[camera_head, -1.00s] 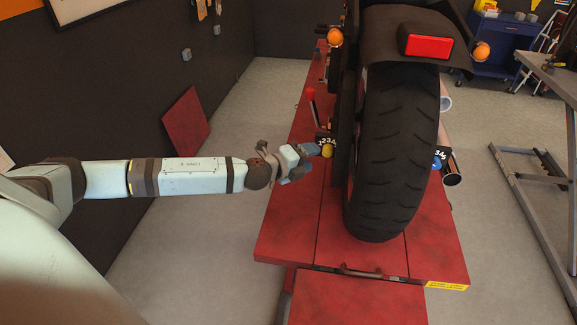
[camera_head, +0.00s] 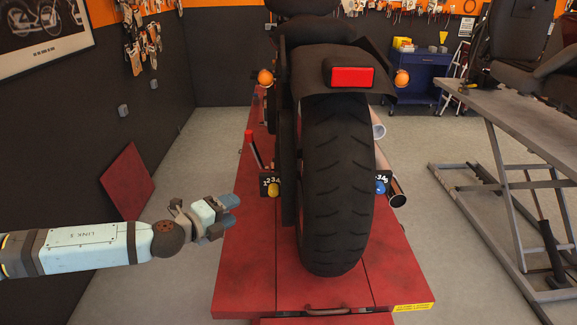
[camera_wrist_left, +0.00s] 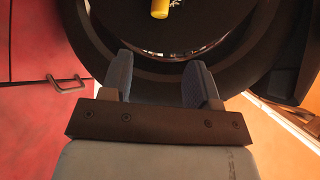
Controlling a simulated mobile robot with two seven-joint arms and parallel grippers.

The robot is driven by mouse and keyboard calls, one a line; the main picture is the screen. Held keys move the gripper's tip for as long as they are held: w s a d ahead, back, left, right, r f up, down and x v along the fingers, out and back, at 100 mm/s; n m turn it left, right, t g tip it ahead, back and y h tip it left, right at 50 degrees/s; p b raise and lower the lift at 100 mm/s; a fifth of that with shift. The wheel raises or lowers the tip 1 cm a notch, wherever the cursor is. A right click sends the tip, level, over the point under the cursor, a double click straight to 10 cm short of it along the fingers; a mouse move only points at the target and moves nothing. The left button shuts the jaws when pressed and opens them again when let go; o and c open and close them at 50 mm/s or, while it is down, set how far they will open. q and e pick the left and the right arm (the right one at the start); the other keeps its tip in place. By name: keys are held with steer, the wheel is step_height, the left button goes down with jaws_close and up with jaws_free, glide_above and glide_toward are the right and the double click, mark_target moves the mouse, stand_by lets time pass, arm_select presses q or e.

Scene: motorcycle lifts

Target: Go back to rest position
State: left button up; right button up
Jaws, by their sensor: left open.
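My left arm comes in from the left in the head view. My left gripper (camera_head: 229,210) is open and empty, to the left of the motorcycle's rear wheel (camera_head: 335,180) and apart from the yellow knob (camera_head: 274,188) by the numbered dial. In the left wrist view, the two blue fingers of the left gripper (camera_wrist_left: 162,80) stand apart with nothing between them. My right gripper is not in view.
The motorcycle stands on a red lift (camera_head: 245,275). A blue knob (camera_head: 380,187) is right of the wheel. A grey lift table (camera_head: 500,105) stands at the right. A red panel (camera_head: 128,180) leans on the left wall. Grey floor lies open between wall and lift.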

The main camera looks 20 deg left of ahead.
arm_select(q)
steer(key=s+d+f+n+g, duration=0.1)
steer(key=s+d+f+n, duration=0.35)
steer(key=d+f, duration=0.4)
steer(key=s+d+f+n+g, duration=0.1)
steer(key=s+d+f+n, duration=0.3)
steer(key=s+f+n, duration=0.4)
steer(key=s+d+f+n+g+y, duration=0.1)
steer(key=s+d+f+n+g, duration=0.1)
steer(key=s+d+f+n, duration=0.3)
steer(key=s+f+n, duration=0.3)
steer(key=s+f, duration=0.1)
steer(key=s, duration=0.1)
steer(key=shift+s+f+y, duration=0.15)
steer(key=shift+f+y, duration=0.1)
steer(key=shift+y, duration=0.05)
steer(key=shift+s+a, duration=0.1)
steer(key=shift+a, duration=0.05)
stand_by(2.4)
